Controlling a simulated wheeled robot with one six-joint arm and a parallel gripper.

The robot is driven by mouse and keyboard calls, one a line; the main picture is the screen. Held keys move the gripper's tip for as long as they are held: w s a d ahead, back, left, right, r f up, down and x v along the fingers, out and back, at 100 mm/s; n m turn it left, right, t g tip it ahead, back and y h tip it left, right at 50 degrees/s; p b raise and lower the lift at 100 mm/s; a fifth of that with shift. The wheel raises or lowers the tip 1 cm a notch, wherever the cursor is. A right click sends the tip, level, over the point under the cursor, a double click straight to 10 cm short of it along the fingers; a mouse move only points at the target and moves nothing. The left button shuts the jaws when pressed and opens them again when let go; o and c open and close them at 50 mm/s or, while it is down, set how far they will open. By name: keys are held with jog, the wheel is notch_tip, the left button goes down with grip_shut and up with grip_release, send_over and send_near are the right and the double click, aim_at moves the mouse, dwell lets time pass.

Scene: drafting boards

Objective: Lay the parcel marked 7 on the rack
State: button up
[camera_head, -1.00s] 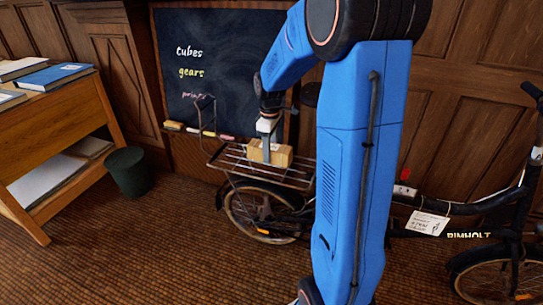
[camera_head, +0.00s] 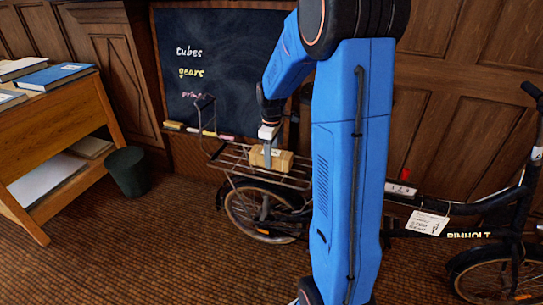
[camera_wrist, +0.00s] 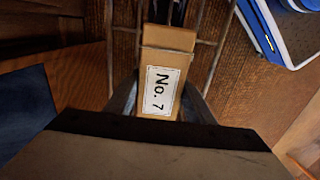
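The parcel (camera_head: 284,161) is a tan box; the wrist view shows its white label reading "No. 7" (camera_wrist: 160,91). My gripper (camera_head: 267,160) is above the rear rack of the bicycle and points down, with a finger on each side of the parcel, shut on it. The fingers also flank it in the wrist view (camera_wrist: 160,100). The rack (camera_head: 232,163) is an open frame of thin metal bars over the rear wheel. The parcel is over its bars, at or very near their level; its underside is hidden, so I cannot tell whether it touches.
The bicycle (camera_head: 405,201) stands along the panelled wall, a paper tag (camera_head: 427,223) hanging from its frame. A blackboard (camera_head: 222,70) with chalks is behind the rack. A dark bin (camera_head: 128,171) and a wooden desk (camera_head: 50,122) with books are at left. My arm hides the bicycle's middle.

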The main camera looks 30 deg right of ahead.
jog(key=shift+o, duration=1.4)
jog(key=shift+r, duration=0.15)
notch_tip(320, 180, up, 12)
jog(key=shift+s, duration=0.1)
